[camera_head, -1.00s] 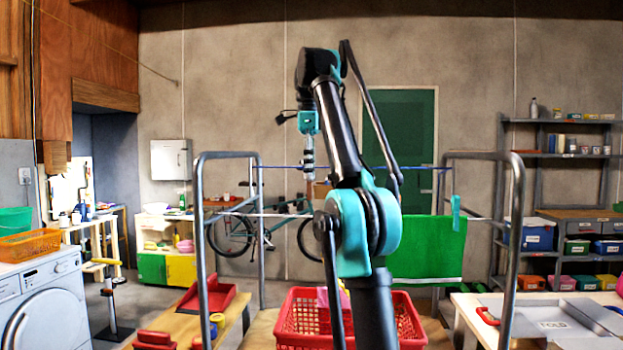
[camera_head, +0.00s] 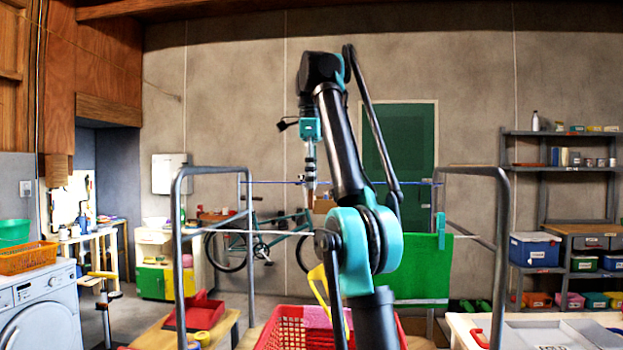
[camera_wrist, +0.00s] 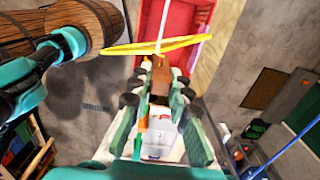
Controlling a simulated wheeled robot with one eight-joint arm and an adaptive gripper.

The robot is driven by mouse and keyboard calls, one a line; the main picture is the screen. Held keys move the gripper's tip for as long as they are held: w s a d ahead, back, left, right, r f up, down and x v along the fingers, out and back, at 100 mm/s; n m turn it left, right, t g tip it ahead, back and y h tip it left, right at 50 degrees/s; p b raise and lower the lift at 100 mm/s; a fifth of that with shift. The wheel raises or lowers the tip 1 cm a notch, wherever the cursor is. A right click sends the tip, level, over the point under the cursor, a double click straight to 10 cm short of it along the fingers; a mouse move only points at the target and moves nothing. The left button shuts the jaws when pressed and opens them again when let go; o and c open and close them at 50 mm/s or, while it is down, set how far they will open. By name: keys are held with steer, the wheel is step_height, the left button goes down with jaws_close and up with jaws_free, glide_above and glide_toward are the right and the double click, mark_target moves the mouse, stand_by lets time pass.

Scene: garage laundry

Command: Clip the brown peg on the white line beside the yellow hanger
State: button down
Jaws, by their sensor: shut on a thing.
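The brown peg (camera_wrist: 160,82) is held between the fingers of my gripper (camera_wrist: 160,72) in the wrist view. The yellow hanger (camera_wrist: 155,46) spans just past the fingertips there. In the head view the hanger (camera_head: 321,291) hangs partly hidden behind my arm, below the white line (camera_head: 272,232). The white line runs across the metal rack. My gripper (camera_head: 311,180) points down in front of the blue line (camera_head: 272,182), with its tips and the peg hard to make out. I cannot tell whether the peg touches the white line.
A green cloth (camera_head: 420,270) hangs from the line at right, with a teal peg (camera_head: 441,227). The red basket (camera_head: 285,335) stands below. Rack posts (camera_head: 178,260) rise at both sides. A bench with a red dustpan (camera_head: 197,310) is at left, a white table (camera_head: 540,325) at right.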

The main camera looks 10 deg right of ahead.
steer(key=shift+f, duration=0.15)
steer(key=shift+s+f, duration=0.1)
steer(key=shift+f, duration=4.65)
steer(key=c, duration=1.3)
jaws_free()
steer(key=shift+c, duration=0.2)
